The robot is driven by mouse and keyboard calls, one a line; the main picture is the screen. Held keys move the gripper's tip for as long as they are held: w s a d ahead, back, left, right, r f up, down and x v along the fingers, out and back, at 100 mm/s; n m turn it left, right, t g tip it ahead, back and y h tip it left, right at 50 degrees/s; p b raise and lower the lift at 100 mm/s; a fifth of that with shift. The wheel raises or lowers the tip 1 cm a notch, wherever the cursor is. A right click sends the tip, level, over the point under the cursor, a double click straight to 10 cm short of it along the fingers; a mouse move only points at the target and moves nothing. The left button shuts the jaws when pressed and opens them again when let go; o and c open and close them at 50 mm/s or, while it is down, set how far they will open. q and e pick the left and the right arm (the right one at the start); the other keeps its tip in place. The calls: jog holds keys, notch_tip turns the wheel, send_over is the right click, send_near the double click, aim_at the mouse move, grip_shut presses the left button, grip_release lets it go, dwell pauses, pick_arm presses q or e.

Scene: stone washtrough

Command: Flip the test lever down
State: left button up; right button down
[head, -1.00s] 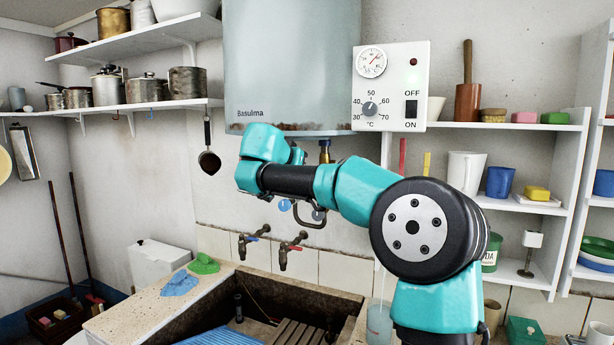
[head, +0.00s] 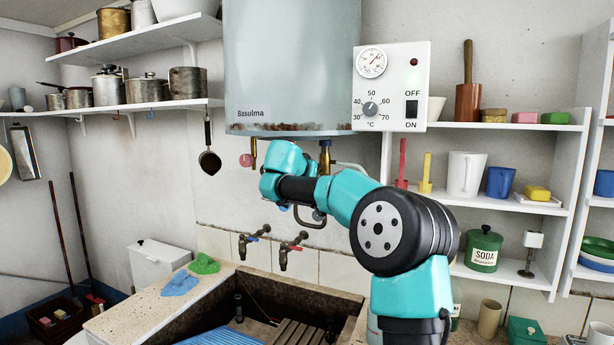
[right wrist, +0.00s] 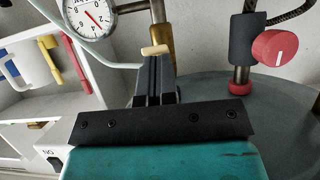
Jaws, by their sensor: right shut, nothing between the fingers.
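In the right wrist view, a short cream-coloured bar (right wrist: 155,50), which looks like the test lever, sits across a brass pipe (right wrist: 162,40). My right gripper (right wrist: 154,64) is shut and empty, its fingertips right at the bar. I cannot tell whether they touch it. In the head view the bar and the gripper's fingers are hidden by my right arm, which reaches under the grey water heater (head: 292,60). My left gripper is not in view.
A round red knob (right wrist: 275,48) hangs on another pipe beside the gripper. A dial gauge (right wrist: 88,16) is close by. The control panel (head: 391,87) is right of the heater. Taps (head: 290,250) and the stone trough (head: 285,285) lie below.

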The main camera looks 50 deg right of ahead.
jog(key=shift+f, duration=0.1)
notch_tip(320, 180, down, 2)
jog(key=shift+d+f, duration=0.1)
jog(key=shift+d, duration=0.05)
dwell(0.5)
jog(key=shift+r, duration=0.8)
jog(key=s+a+r, duration=0.1)
jog(key=s+a, duration=0.2)
jog(key=a, duration=0.6)
jog(key=shift+a+r, duration=0.2)
jog(key=shift+r, duration=0.15)
